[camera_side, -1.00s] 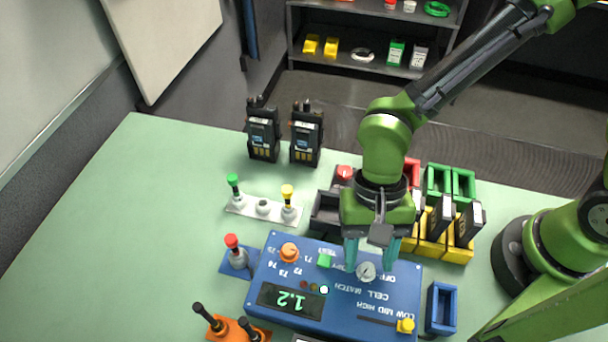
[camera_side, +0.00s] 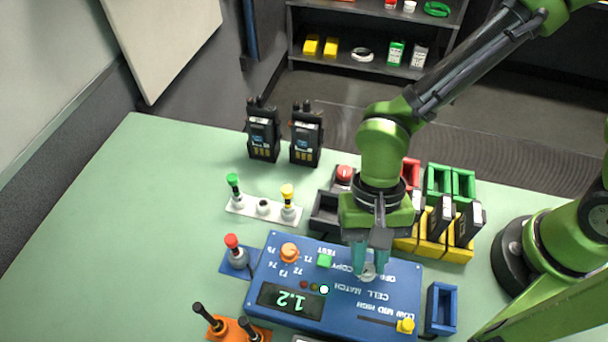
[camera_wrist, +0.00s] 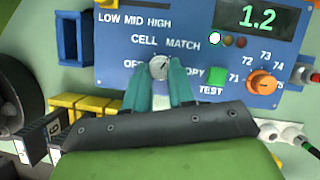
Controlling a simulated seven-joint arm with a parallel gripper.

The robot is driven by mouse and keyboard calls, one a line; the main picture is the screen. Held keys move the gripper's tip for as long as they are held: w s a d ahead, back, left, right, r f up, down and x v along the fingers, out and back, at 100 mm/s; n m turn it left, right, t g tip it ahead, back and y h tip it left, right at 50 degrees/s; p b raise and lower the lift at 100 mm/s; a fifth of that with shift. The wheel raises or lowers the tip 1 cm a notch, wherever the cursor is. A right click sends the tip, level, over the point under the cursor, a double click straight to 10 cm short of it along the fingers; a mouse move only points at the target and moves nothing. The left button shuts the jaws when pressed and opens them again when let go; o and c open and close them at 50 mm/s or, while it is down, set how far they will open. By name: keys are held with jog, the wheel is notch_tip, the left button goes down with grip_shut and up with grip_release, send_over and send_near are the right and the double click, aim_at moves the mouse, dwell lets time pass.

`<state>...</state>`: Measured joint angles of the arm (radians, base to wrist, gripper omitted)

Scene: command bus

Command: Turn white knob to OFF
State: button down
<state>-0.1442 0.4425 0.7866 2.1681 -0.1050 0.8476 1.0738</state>
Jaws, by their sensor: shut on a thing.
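The white knob (camera_wrist: 159,67) sits on the blue control panel (camera_wrist: 120,57), between the OFF and COPY labels in the wrist view. In the side view the knob (camera_side: 368,271) is partly hidden by my fingers. My gripper (camera_side: 371,268) points down at the panel and its teal fingers are shut on the knob, one on each side. In the wrist view the fingertips (camera_wrist: 160,72) reach the knob's sides. A dark mark on the knob top is too small to read surely.
An orange knob (camera_side: 289,252), a green TEST button (camera_side: 325,261), a yellow slider (camera_side: 405,325) and a display (camera_side: 291,300) reading 1.2 share the panel. An empty blue holder (camera_side: 441,308) stands to its right. Yellow bins (camera_side: 432,246) stand behind it. The table's left side is clear.

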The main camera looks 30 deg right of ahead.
jog(key=n+h, duration=0.1)
jog(key=n, duration=0.3)
jog(key=n+h, duration=0.1)
jog(key=n, duration=0.2)
jog(key=shift+a+g+h, duration=0.3)
jog(key=shift+a, duration=0.05)
jog(key=n+h, duration=0.1)
jog(key=n, duration=0.2)
jog(key=shift+a+n, duration=0.15)
jog(key=shift+n, duration=0.15)
jog(key=n+t+h, duration=0.1)
jog(key=n, duration=0.2)
jog(key=shift+s+a+n, duration=0.1)
jog(key=shift+n, duration=0.2)
jog(key=n, duration=0.2)
jog(key=n+t+h, duration=0.1)
jog(key=n, duration=0.1)
jog(key=shift+s+a+t, duration=0.15)
jog(key=shift+t, duration=0.15)
jog(key=n+t, duration=0.1)
jog(key=n, duration=0.4)
jog(key=shift+s+t+h, duration=0.2)
jog(key=shift+t+h, duration=0.2)
jog(key=shift+n, duration=0.3)
jog(key=c, duration=1)
grip_release()
